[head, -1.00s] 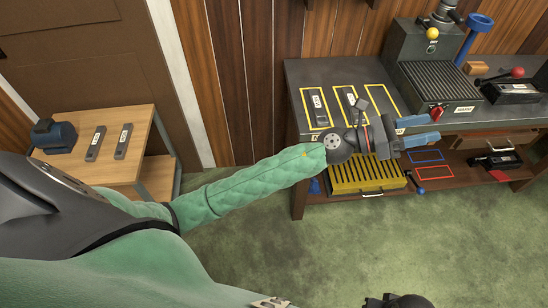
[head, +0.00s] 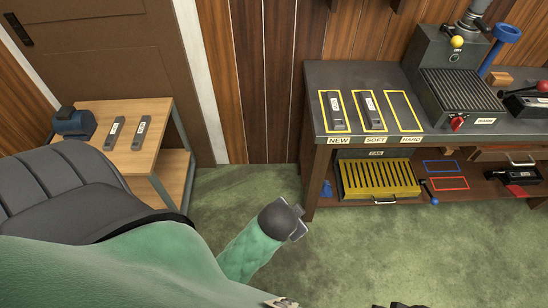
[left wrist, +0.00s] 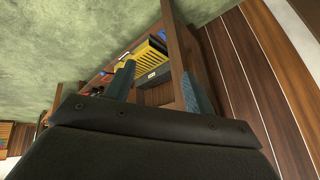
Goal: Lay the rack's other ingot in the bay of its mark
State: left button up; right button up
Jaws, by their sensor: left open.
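Two dark grey ingots with white labels lie side by side on the small wooden stand at the left, a left one (head: 115,131) and a right one (head: 141,132). On the bench, one ingot (head: 335,112) lies in the yellow-outlined bay marked NEW and another (head: 370,110) lies in the bay marked SOFT. The bay marked HARD (head: 404,112) is empty. The label marks are too small to read. My left gripper (head: 300,222) is over the floor, in front of the bench's left end and clear of the ingots. Its blue fingers show apart and empty in the left wrist view (left wrist: 160,90). My right gripper is not visible.
The bench (head: 313,75) carries a grey machine (head: 462,95) right of the bays. A yellow slatted unit (head: 378,178) and red and blue outlines are on the lower shelf. A blue device (head: 75,122) stands on the wooden stand (head: 165,125). Green floor lies open between stand and bench.

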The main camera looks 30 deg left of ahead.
pick_arm(q)
jog(key=s+f+n+g, duration=0.1)
jog(key=s+g, duration=0.1)
jog(key=s, duration=0.3)
jog(key=s+f+n+g+h, duration=0.1)
jog(key=s+g, duration=0.1)
jog(key=s, duration=0.4)
jog(key=shift+s+d+f+g, duration=0.25)
jog(key=shift+d+f+g, duration=0.05)
jog(key=shift+f, duration=0.1)
